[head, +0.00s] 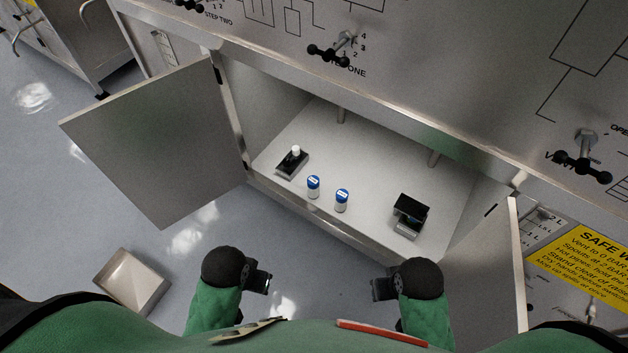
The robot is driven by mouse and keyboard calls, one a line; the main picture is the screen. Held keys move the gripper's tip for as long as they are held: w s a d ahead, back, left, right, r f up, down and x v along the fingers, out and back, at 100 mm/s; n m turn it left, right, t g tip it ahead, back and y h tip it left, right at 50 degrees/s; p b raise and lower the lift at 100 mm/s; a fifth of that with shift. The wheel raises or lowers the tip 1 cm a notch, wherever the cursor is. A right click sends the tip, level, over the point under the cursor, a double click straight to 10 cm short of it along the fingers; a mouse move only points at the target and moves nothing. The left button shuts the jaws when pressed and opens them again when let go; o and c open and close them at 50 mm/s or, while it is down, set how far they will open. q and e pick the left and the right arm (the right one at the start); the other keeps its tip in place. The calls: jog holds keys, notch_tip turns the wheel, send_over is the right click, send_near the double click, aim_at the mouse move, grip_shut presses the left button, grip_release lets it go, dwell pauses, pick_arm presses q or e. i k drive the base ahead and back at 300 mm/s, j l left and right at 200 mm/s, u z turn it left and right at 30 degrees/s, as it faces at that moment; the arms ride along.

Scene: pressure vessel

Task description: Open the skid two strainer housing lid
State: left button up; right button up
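No part in view is legibly marked as the skid two strainer housing or its lid, and I cannot tell which one it is. My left gripper (262,282) is low in the head view, in front of the open cabinet and apart from everything. My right gripper (378,288) is level with it, to the right, also touching nothing. Both look empty, but the finger gap is too small to judge. On the cabinet floor (375,180) stand a dark block with a white knob (294,160), two blue-capped jars (313,187) (342,200) and a black device (411,213).
The left cabinet door (160,145) and right door (485,270) stand open. The panel above carries black-handled valves (328,54) (582,168). A metal bin (131,282) stands on the floor at lower left. A yellow safety sign (590,270) is at right.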

aim_at(411, 207)
jog(key=j+z, duration=0.15)
jog(key=z, duration=0.35)
jog(key=j+z, duration=0.15)
jog(key=z, duration=0.35)
